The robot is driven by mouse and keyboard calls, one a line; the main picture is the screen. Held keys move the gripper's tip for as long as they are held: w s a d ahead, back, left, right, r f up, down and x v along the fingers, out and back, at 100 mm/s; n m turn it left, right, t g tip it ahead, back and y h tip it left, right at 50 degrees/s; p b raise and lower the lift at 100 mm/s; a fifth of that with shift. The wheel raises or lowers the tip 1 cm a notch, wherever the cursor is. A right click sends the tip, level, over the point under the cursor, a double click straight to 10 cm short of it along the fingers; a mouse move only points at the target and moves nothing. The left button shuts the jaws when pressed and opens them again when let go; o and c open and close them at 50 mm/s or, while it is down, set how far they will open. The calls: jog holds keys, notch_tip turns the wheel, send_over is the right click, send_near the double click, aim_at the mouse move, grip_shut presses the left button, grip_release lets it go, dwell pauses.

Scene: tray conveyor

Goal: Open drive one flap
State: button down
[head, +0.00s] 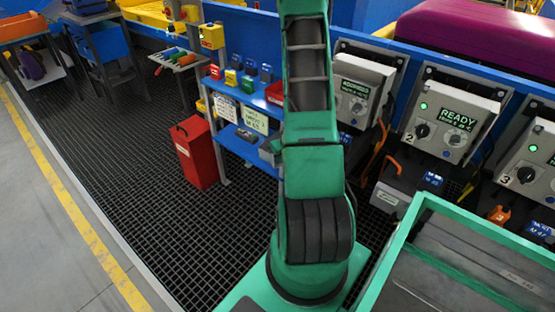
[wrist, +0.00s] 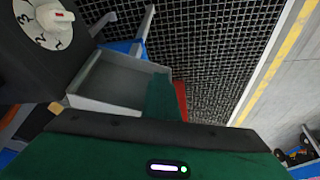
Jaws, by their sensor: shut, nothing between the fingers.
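In the wrist view a white-knobbed dial (wrist: 54,20) with numbers is on a dark face at upper left. Below it a pale grey, shallow, tray-like part (wrist: 118,82) juts out; I cannot tell if this is the flap. My gripper (wrist: 162,80) is shut and empty, its green fingers overlapping the right end of this part. Contact is unclear. The head view does not show my gripper.
Drive two's box (head: 452,117) reads READY, and a third box (head: 532,163) stands further right. A blue shelf (head: 245,97) holds small coloured items. A red bin (head: 195,152) stands on the dark grating. A green-rimmed tray (head: 420,200) is at lower right.

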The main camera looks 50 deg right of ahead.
jog(key=s+a+r, duration=0.3)
jog(key=s+r, duration=0.3)
jog(key=r, duration=0.3)
jog(key=shift+a, duration=0.2)
jog(key=shift+r, duration=0.1)
jog(key=s+a+r+m+g, duration=0.1)
jog(key=s+a+r, duration=0.4)
jog(key=a+r, duration=0.2)
jog(key=s+a+r+m+g+y, duration=0.1)
jog(key=s+a+r+g, duration=0.1)
jog(key=s+a+r, duration=0.3)
jog(key=s+a+r+m+g, duration=0.1)
jog(key=s+a+r, duration=0.4)
jog(key=a+r, duration=0.5)
notch_tip(320, 180, up, 3)
jog(key=shift+s+a, duration=0.25)
